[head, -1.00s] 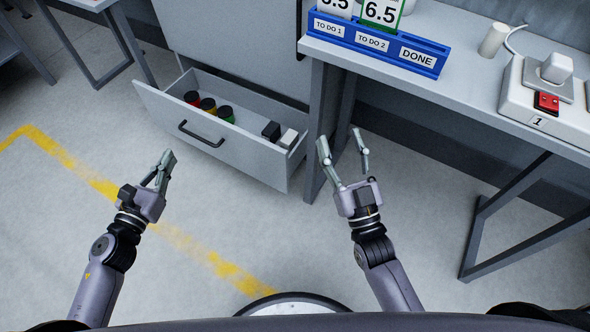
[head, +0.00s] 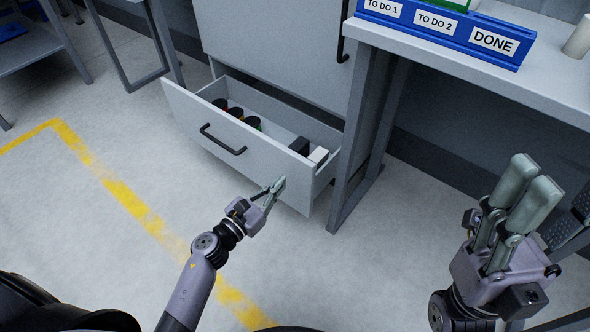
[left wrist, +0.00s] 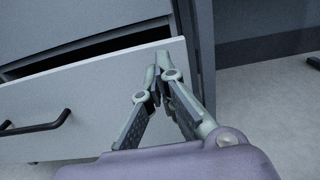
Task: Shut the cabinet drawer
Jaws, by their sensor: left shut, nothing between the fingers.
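The grey cabinet (head: 278,45) has its bottom drawer (head: 250,150) pulled out, with a dark bar handle (head: 222,140) on its front. The drawer's open top shows between its front and the cabinet body. My left gripper (head: 275,189) is shut and empty, at the right part of the drawer front. In the left wrist view its fingertips (left wrist: 160,62) overlap the drawer front (left wrist: 90,100) near its upper right corner; I cannot tell whether they touch. My right gripper (head: 527,190) is raised at the right, away from the drawer; its fingers overlap in view.
The drawer holds several dark round containers (head: 236,112), a black box (head: 299,146) and a white box (head: 318,155). A table leg (head: 352,140) stands close to the drawer's right. The table carries a blue labelled rack (head: 440,33). The floor before the drawer is clear.

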